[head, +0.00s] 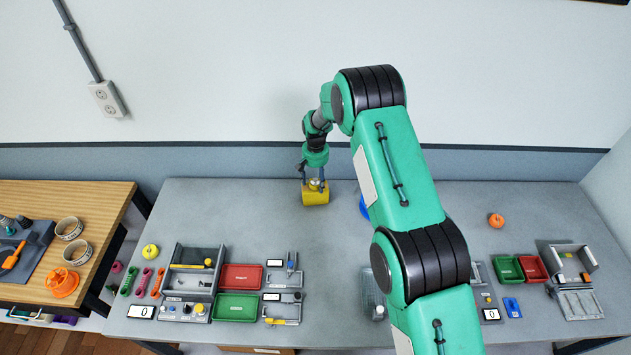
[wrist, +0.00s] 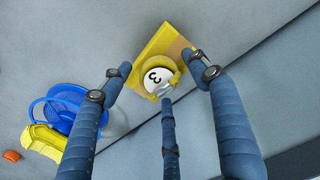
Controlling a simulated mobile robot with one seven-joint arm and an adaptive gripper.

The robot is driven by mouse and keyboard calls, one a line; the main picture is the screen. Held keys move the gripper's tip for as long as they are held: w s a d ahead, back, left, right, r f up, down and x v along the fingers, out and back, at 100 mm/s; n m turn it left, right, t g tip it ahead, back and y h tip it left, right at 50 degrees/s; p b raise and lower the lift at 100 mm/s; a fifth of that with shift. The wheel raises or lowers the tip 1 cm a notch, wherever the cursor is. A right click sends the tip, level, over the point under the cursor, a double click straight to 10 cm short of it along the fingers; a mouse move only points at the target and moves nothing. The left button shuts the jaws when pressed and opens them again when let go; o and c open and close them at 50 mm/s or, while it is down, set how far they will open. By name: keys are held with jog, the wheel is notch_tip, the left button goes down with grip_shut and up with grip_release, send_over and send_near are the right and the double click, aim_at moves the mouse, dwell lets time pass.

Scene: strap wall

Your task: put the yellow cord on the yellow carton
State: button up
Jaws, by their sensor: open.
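The yellow carton (head: 315,197) stands on the grey table near the wall; it also shows in the wrist view (wrist: 152,47). A round yellow coil with a white disc marked 3 (wrist: 157,76), which looks like the yellow cord, lies on the carton's top face. It shows small in the head view (head: 316,184). My gripper (head: 315,181) points down over the carton. In the wrist view its fingers (wrist: 165,84) are spread around the coil, one near its lower edge. Whether any finger touches it, I cannot tell.
A blue basket (wrist: 70,108) and a yellow object (wrist: 46,139) are beside the carton, mostly hidden by my arm in the head view. Trays (head: 237,306) and small parts fill the front left. An orange round thing (head: 495,220) is at right. Table left of the carton is clear.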

aim_at(316, 179)
jog(key=shift+r, duration=0.1)
notch_tip(316, 179, up, 12)
jog(key=b, duration=0.1)
jog(key=shift+b, duration=0.3)
dwell(0.3)
jog(key=shift+w, duration=0.1)
dwell(0.4)
jog(key=shift+r, duration=0.15)
